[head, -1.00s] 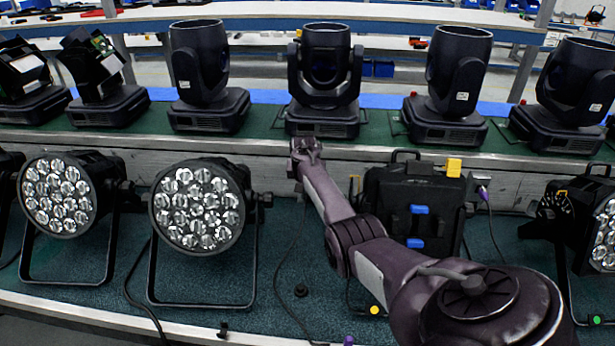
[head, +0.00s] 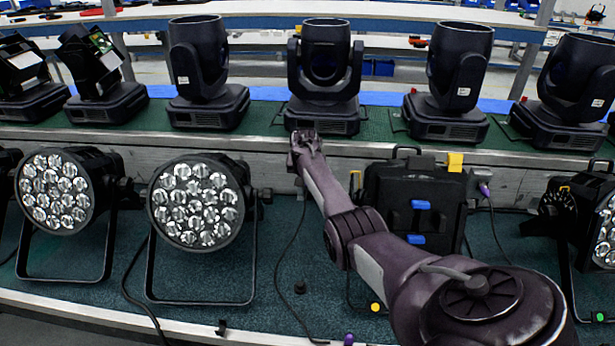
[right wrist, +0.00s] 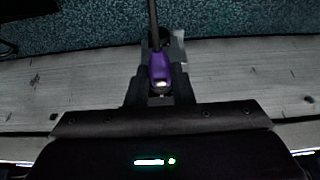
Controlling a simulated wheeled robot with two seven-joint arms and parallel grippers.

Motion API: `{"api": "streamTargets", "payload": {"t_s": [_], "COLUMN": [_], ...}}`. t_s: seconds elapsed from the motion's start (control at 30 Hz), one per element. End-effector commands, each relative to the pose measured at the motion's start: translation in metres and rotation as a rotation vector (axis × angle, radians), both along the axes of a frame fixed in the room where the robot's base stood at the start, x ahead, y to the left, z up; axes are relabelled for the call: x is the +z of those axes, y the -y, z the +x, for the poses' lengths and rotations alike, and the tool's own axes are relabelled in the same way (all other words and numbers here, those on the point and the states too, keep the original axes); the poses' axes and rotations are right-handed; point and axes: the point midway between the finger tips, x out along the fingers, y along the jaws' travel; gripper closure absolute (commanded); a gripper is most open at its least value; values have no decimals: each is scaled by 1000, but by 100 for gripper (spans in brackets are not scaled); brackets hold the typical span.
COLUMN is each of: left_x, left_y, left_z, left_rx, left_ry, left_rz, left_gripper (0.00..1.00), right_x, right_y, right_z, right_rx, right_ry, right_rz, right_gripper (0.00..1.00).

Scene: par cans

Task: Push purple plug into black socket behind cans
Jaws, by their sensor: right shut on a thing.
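My right gripper (head: 304,138) reaches over the gap between the front par cans, at the front edge of the back shelf. In the right wrist view its fingers (right wrist: 160,88) are shut on the purple plug (right wrist: 160,72), with a dark cable running from it toward the top. The plug in the grip is hidden in the head view. Another purple connector (head: 484,188) sits at a grey box at the right. I cannot clearly make out the black socket. A par can (head: 198,203) stands left of my right gripper. My left gripper is not in view.
A black case (head: 410,200) with blue and yellow parts stands right of the gripper, beside my right forearm. Moving-head lights (head: 325,80) line the green shelf above a wooden board (head: 270,165). A black cable (head: 277,260) hangs to the teal carpet (head: 250,315).

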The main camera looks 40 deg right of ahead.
Motion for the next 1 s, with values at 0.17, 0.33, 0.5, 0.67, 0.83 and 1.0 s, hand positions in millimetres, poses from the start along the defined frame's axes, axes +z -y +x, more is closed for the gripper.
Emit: {"api": "streamTargets", "payload": {"t_s": [0.17, 0.33, 0.5, 0.67, 0.83, 1.0], "left_x": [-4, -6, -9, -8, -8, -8], "left_y": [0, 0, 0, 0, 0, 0], "left_z": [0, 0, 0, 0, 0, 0], "left_rx": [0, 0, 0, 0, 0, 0], "left_ry": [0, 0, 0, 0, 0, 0], "left_rz": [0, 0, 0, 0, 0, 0], "left_gripper": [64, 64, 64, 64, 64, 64], "right_x": [-1, -1, 0, 1, 1, 0], "right_y": [1, 2, 3, 3, 3, 3], "right_z": [1, 2, 3, 3, 3, 3], "right_rx": [0, 0, 1, 1, 0, 0], "right_ry": [0, 1, 0, 2, 2, 1], "right_rz": [0, -1, -1, -1, -1, -1], "right_gripper": [100, 100, 100, 100, 63, 54]}}
